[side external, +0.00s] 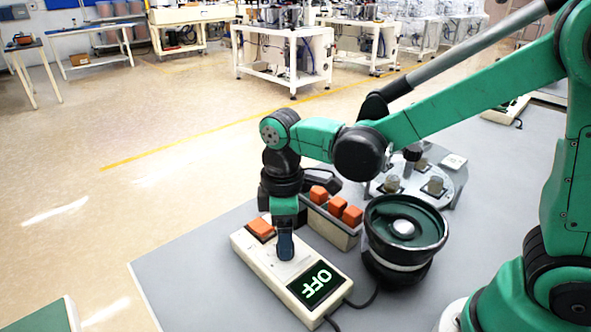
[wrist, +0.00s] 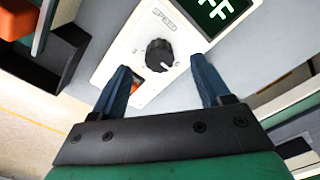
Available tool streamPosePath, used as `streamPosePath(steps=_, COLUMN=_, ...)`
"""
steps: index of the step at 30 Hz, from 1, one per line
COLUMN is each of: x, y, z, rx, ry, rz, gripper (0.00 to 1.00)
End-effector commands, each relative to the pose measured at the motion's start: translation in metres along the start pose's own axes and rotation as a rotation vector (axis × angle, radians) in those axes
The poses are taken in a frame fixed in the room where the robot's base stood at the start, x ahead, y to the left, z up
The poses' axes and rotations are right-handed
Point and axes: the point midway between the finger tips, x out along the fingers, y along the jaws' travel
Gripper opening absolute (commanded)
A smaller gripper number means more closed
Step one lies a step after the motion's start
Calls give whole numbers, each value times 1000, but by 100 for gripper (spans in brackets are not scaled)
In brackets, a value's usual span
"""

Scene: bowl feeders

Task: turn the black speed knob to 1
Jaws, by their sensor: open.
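The black speed knob (wrist: 159,54) sits on the cream control box (side external: 242,243), below the printed word SPEED in the wrist view. The box's display (side external: 315,286) reads OFF. My gripper (side external: 286,253) points down over the box, and its fingers hide the knob in the side view. In the wrist view my gripper (wrist: 161,66) is open, with one blue finger on each side of the knob and gaps between. The knob's setting is too small to read. An orange switch (side external: 261,228) is on the box's far end, partly hidden by a finger in the wrist view.
A dark green bowl feeder (side external: 406,225) stands right of the box. A tray with orange blocks (side external: 335,206) lies just behind the box, close to my gripper. A round fixture plate (side external: 440,192) is further back. Bare grey table lies left and front of the box.

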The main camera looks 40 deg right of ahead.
Motion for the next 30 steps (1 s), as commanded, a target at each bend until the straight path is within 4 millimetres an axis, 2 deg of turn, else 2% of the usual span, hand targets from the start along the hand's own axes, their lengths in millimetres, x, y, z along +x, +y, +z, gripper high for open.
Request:
streamPosePath(steps=7, x=26, y=0, z=0, rx=3, ry=1, rz=1, gripper=70)
streamPosePath(steps=17, x=32, y=0, z=0, rx=3, ry=2, rz=1, gripper=70)
streamPosePath(steps=18, x=32, y=0, z=0, rx=4, ry=2, rz=1, gripper=67)
streamPosePath(steps=19, x=31, y=0, z=0, rx=4, ry=2, rz=1, gripper=59)
streamPosePath(steps=25, x=31, y=0, z=0, rx=4, ry=2, rz=1, gripper=2)
streamPosePath(steps=30, x=31, y=0, z=0, rx=7, ry=2, rz=1, gripper=0)
